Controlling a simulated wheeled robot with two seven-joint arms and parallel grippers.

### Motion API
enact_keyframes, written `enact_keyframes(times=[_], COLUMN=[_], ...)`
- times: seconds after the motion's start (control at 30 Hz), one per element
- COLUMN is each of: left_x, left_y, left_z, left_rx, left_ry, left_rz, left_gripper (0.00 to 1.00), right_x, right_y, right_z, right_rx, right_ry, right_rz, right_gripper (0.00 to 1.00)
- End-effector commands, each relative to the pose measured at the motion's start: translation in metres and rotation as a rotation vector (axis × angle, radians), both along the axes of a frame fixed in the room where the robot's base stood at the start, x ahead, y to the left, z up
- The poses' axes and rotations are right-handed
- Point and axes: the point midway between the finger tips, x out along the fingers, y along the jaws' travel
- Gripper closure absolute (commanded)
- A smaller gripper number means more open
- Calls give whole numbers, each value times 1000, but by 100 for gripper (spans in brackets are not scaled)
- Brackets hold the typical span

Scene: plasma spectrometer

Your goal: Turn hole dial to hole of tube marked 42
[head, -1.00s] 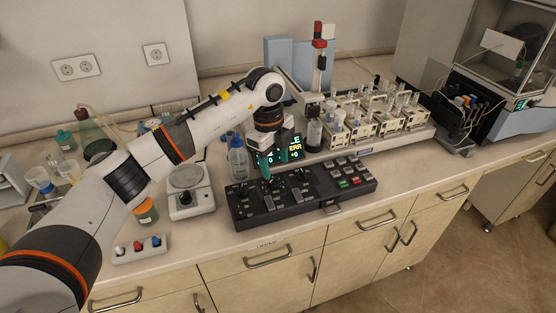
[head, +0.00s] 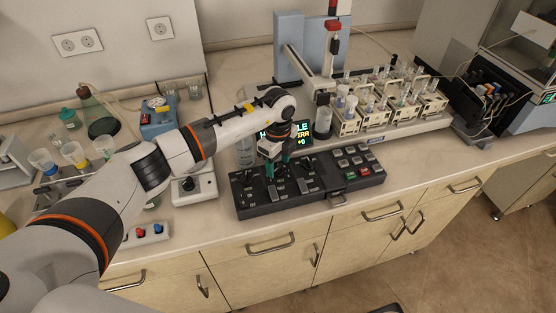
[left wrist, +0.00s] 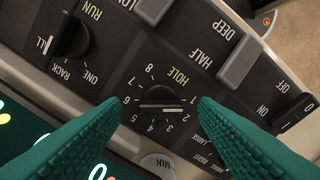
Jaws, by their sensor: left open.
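The HOLE dial (left wrist: 160,108) is a dark knob with a white line, ringed by numbers 1 to 8, in the left wrist view. The line lies across the knob roughly between the 6/5 side and the 1/2 side; I cannot tell which end is the pointer. My left gripper (left wrist: 157,106) is open, its teal fingers on either side of the dial with a gap. In the head view the left gripper (head: 278,167) is low over the black control panel (head: 250,208). Tubes stand in racks (head: 378,112) at the back; their marks are unreadable. My right gripper is out of view.
The RUN dial (left wrist: 70,37), HALF/DEEP slider (left wrist: 238,60) and ON/OFF switch (left wrist: 294,111) are near the HOLE dial. A lit display (head: 304,131) behind the gripper is partly covered and reads ERR. A keypad (head: 356,160) sits on the panel's right.

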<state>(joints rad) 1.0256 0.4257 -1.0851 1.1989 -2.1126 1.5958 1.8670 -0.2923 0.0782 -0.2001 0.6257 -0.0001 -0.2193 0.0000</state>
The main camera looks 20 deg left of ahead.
Motion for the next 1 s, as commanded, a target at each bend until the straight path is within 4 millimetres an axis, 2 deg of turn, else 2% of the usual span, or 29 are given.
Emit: enact_keyframes(times=[0.13,0.37,0.67,1.0], left_x=[0,0,0,0], left_y=[0,0,0,0], left_z=[-6,-7,-7,-8], left_rx=[0,1,0,0], left_ry=[0,-1,0,-1], left_rz=[-1,-1,-1,-51], left_gripper=[45,45,90,90], right_x=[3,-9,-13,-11], right_y=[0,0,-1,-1], right_z=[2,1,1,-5], right_rx=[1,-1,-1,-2], right_ry=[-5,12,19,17], right_rz=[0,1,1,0], right_gripper=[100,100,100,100])
